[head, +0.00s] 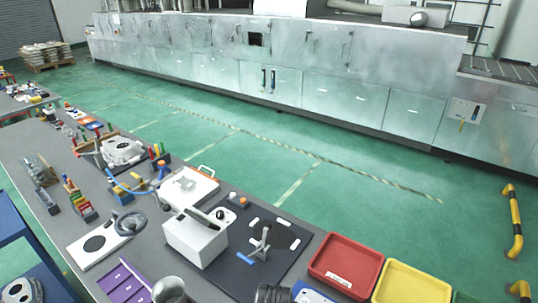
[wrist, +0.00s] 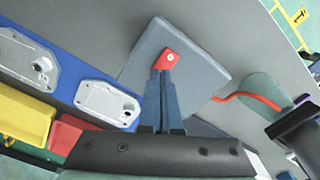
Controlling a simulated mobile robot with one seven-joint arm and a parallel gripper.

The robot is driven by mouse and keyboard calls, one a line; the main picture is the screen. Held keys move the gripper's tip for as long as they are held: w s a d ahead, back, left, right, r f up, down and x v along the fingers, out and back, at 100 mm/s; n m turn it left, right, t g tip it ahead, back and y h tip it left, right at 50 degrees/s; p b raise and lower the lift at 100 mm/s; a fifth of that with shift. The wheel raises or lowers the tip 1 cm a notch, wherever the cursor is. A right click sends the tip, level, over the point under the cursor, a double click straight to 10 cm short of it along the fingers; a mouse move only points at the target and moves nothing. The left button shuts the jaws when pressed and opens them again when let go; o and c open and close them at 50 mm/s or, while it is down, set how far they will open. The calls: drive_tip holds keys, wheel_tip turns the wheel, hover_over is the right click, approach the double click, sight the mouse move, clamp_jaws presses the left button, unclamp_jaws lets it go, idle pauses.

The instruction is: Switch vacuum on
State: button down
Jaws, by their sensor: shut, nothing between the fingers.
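In the wrist view, a small red square piece (wrist: 170,60) with a pale round centre sits on a flat grey panel (wrist: 205,85). I cannot tell for certain whether it is the vacuum switch. My gripper (wrist: 162,72) is shut and empty, its dark blue fingers side by side. Their tips are at the lower edge of the red piece; I cannot tell whether they touch it. My gripper does not show in the head view.
In the wrist view, a red hose (wrist: 250,98) runs right of the panel, and metal castings (wrist: 108,100) lie on a blue surface at left. The head view shows a crowded grey bench with a white box (head: 195,240), a red tray (head: 345,264) and a yellow tray (head: 412,284).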

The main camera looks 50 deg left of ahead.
drive_tip(key=shift+f+b, duration=0.3)
drive_tip(key=shift+f, duration=0.25)
drive_tip(key=shift+s+r, duration=0.1)
wheel_tip(320, 180, up, 7)
drive_tip(key=p, duration=0.7)
idle(0.4)
